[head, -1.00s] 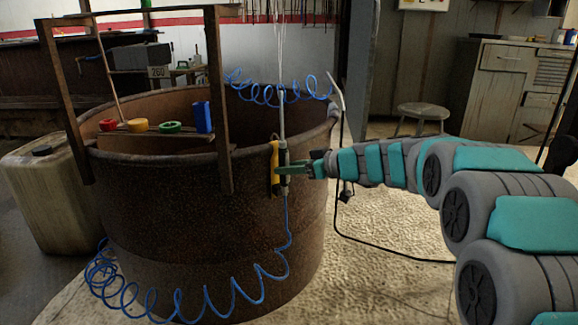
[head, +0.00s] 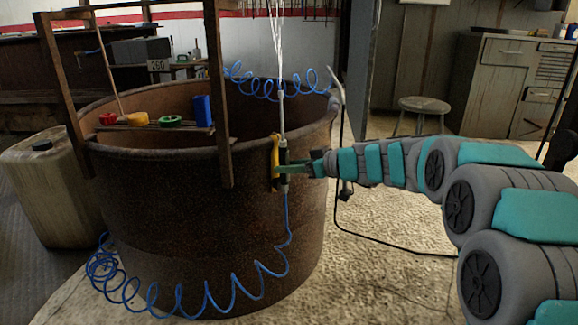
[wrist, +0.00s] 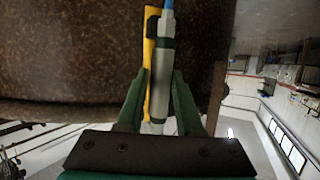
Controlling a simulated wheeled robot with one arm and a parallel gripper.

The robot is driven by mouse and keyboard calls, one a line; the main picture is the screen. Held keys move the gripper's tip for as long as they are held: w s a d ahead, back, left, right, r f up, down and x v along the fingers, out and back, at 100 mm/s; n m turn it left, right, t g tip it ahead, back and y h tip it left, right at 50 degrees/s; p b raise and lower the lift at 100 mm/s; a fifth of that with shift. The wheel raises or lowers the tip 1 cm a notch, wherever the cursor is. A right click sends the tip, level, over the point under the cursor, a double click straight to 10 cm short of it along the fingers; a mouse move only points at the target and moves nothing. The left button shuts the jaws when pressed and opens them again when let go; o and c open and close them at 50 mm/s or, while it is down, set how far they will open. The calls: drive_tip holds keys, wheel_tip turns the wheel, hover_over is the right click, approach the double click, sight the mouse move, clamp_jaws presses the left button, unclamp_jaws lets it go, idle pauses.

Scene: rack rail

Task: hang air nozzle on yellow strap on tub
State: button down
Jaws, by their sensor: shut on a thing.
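The air nozzle (head: 283,155) is a slim dark and grey body with a blue coiled hose (head: 180,309) running from its lower end. My gripper (head: 283,169) is shut on it and holds it upright at the outer wall of the rusty tub (head: 190,205), near the rim. The yellow strap (head: 274,160) hangs on the tub wall just left of the nozzle. In the wrist view the nozzle (wrist: 161,88) stands between my green fingers (wrist: 158,98), with the strap (wrist: 149,70) beside and partly behind it. I cannot tell whether nozzle and strap touch.
A wooden frame (head: 222,100) stands at the tub, with a shelf of coloured pieces (head: 169,121). A black hose with a grey wand (head: 337,85) hangs over the tub's right rim. A dirty canister (head: 45,195) stands at left. The floor on the right is mostly clear.

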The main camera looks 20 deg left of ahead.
drive_tip(key=shift+c, duration=2.4)
unclamp_jaws()
drive_tip(key=v, duration=0.7)
drive_tip(key=s+d+f+m+g+h, duration=0.25)
drive_tip(key=s+d+f, duration=0.2)
drive_tip(key=s, duration=0.55)
drive_tip(key=s+d+f+m+g+h, duration=0.1)
drive_tip(key=s+d+f+m+h, duration=0.4)
drive_tip(key=s, duration=0.6)
drive_tip(key=s+d+f+m+g+h, duration=0.1)
drive_tip(key=s+d+f+m+h, duration=0.25)
drive_tip(key=s+d, duration=0.7)
drive_tip(key=s+d+f+m+g+h, duration=0.1)
drive_tip(key=s+d+f+m+h, duration=0.2)
drive_tip(key=s+d, duration=0.75)
wheel_tip(320, 180, up, 13)
drive_tip(key=d+p, duration=0.1)
drive_tip(key=p, duration=1.4)
drive_tip(key=shift+d+m, duration=0.3)
drive_tip(key=shift+r, duration=0.15)
